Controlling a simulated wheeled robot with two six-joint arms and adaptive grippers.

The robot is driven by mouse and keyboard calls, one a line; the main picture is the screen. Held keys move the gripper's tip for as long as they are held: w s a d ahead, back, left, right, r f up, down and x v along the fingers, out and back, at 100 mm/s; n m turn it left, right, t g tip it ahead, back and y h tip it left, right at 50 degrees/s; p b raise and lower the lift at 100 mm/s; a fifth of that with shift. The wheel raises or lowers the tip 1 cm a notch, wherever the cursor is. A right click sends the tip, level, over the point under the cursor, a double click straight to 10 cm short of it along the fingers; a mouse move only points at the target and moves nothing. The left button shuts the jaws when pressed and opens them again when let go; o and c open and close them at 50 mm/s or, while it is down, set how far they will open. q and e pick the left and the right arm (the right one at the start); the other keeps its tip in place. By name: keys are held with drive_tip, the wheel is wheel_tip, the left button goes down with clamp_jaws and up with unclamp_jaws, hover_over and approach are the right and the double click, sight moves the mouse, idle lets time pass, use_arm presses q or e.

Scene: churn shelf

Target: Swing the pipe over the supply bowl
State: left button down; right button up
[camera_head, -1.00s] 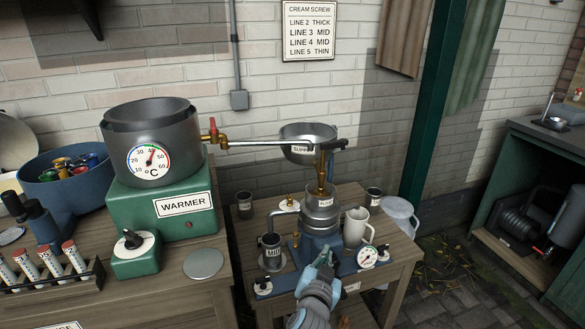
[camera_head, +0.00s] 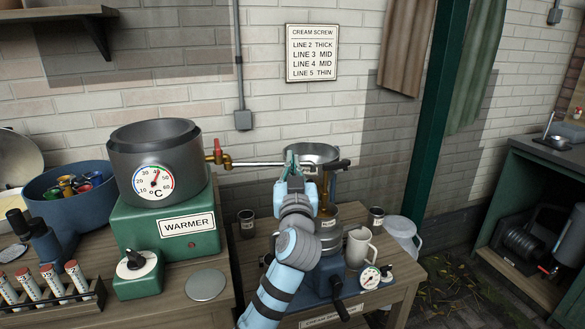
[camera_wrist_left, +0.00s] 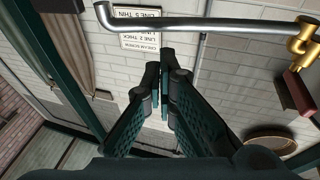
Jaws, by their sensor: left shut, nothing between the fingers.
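The thin silver pipe (camera_head: 258,164) runs right from the brass tap with a red handle (camera_head: 217,154) on the warmer. The metal supply bowl (camera_head: 325,153) stands to the right above the separator. My left gripper (camera_head: 292,160) is shut and empty, raised in front of the bowl's left side, hiding the pipe's far end there. In the left wrist view the pipe (camera_wrist_left: 200,24) crosses the top, with its bent end at the left. The shut fingertips (camera_wrist_left: 165,58) point toward the pipe, with a gap in the picture. My right gripper is out of view.
The green warmer (camera_head: 163,225) with its grey pot (camera_head: 155,150) stands left on a wooden bench. A white mug (camera_head: 359,246) and a dial gauge (camera_head: 369,277) are right of the separator. A sign (camera_head: 312,53) hangs on the brick wall behind.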

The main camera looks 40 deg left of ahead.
use_arm(q)
drive_tip(key=shift+w+a+f, duration=0.45)
drive_tip(key=shift+w+f, duration=0.05)
drive_tip(key=shift+w, duration=0.15)
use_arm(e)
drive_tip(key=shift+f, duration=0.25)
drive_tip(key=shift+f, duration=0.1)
